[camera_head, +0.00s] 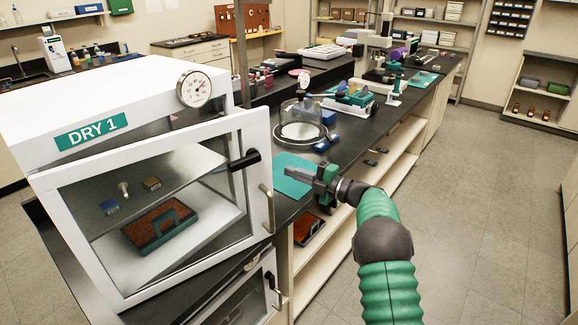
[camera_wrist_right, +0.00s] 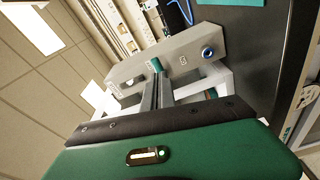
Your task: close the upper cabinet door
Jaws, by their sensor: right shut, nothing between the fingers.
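The upper cabinet door (camera_head: 258,150) is a white-framed clear panel on the white cabinet (camera_head: 100,105) labelled DRY 1. It stands ajar, its right edge swung out past the cabinet body. A metal bar handle (camera_head: 267,203) is on that right edge, with a dark latch-like piece (camera_head: 244,161) above it. My right gripper (camera_head: 288,172) is to the right of the door, over the bench, its fingers pointing left toward the door edge. They look apart from the door. In the right wrist view its fingers (camera_wrist_right: 161,88) are together and empty. My left gripper is out of view.
A lower cabinet door (camera_head: 262,290) is below. A green mat (camera_head: 285,165) lies on the black bench beside the gripper, with a glass bell jar (camera_head: 300,125) behind it. A round dial (camera_head: 195,89) sits on the cabinet. The floor at right is clear.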

